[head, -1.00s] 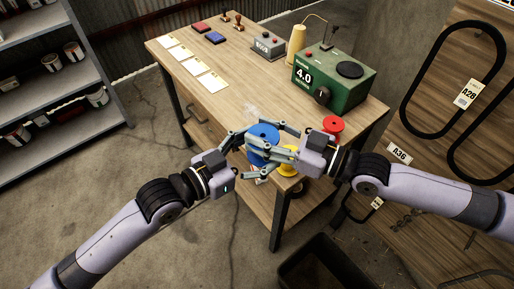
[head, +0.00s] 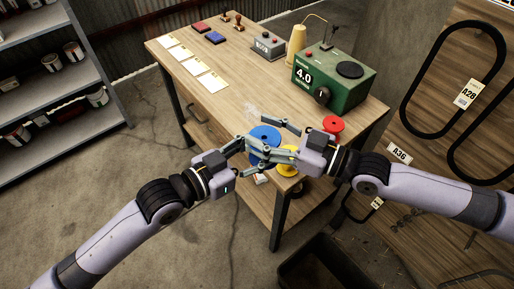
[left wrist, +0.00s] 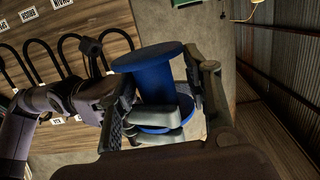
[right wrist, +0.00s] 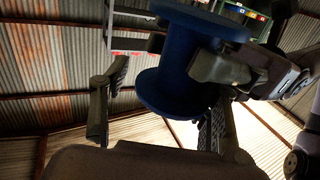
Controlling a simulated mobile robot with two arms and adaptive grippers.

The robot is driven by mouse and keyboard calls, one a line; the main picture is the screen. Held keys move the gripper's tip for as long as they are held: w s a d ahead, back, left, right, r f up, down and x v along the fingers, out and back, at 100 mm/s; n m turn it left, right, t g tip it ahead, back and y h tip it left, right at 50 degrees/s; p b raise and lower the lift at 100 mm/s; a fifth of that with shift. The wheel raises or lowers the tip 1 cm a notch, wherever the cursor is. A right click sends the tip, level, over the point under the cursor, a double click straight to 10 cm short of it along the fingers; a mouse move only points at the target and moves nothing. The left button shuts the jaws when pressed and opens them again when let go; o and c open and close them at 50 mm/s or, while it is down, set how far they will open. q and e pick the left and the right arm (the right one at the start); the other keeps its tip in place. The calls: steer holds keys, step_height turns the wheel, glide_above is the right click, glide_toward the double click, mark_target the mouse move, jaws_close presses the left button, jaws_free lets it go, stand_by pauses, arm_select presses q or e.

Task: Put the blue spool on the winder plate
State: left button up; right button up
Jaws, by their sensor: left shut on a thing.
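The blue spool (head: 264,134) is held above the front part of the wooden bench, between my two grippers. My left gripper (head: 258,150) is shut on it; the left wrist view shows the spool (left wrist: 150,78) between its fingers. My right gripper (head: 272,139) is open around the spool. In the right wrist view its fingers stand wide apart, with the spool (right wrist: 183,62) between them and the left gripper's fingers on it. The winder plate (head: 350,69) is a bare black disc on top of the green winder (head: 330,83), toward the bench's back right.
A red spool (head: 333,124) and a yellow spool (head: 287,168), partly hidden by my right gripper, stand on the bench (head: 225,110). A grey control box (head: 268,46) and a yellow cone (head: 296,44) stand beside the winder. Cards and ink pads lie at the back left.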

steer(key=shift+o, duration=0.9)
steer(key=shift+s+a, duration=0.1)
steer(key=shift+s, duration=0.05)
arm_select(q)
steer(key=shift+w, duration=0.1)
